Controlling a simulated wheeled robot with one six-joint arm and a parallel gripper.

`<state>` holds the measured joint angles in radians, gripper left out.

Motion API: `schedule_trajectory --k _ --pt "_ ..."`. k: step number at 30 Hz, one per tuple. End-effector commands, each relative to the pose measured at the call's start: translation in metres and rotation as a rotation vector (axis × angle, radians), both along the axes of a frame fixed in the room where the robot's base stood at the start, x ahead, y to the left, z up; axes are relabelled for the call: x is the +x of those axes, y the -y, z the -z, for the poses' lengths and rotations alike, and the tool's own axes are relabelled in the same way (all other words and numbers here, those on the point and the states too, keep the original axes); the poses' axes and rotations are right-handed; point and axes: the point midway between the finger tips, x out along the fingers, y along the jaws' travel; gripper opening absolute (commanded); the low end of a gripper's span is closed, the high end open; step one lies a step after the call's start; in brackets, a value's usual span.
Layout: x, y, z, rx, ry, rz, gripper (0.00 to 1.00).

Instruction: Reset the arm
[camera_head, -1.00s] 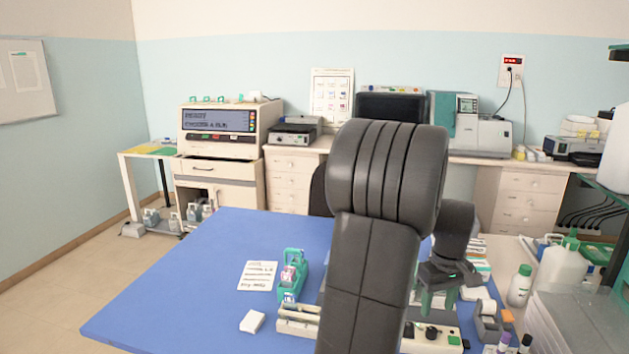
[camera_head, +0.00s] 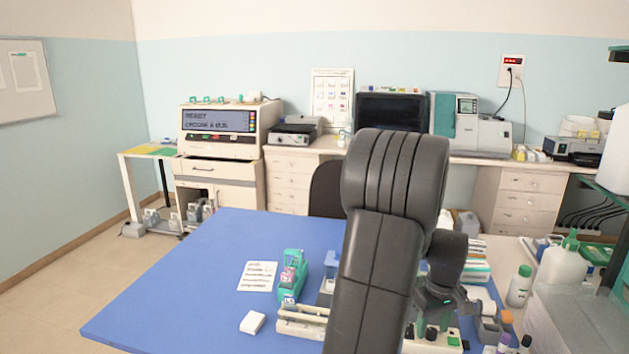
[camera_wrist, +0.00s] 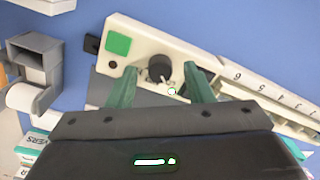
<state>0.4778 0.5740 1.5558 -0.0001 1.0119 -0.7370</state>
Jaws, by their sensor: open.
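My gripper (camera_head: 432,325) is at the right of the blue table, behind and to the right of my raised arm. In the wrist view its two green fingers (camera_wrist: 160,88) are apart with nothing held between them. They are over a pale device (camera_wrist: 135,62) with a green button and a black knob (camera_wrist: 160,68). The knob shows between the fingers; I cannot tell whether they touch the device. My arm hides part of the table's middle.
A teal dispenser (camera_head: 291,277), a note sheet (camera_head: 257,276) and a white block (camera_head: 252,322) are on the blue table (camera_head: 190,290). The table's left side is clear.

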Motion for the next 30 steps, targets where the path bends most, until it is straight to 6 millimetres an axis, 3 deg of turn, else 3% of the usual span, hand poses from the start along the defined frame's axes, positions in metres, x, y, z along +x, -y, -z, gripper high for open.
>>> schedule_trajectory --k 1,30 --pt "-0.0010 -0.0006 0.0094 0.002 -0.004 0.005 0.47" --pt "-0.0002 -0.0001 0.0053 0.000 0.000 0.809 0.47"
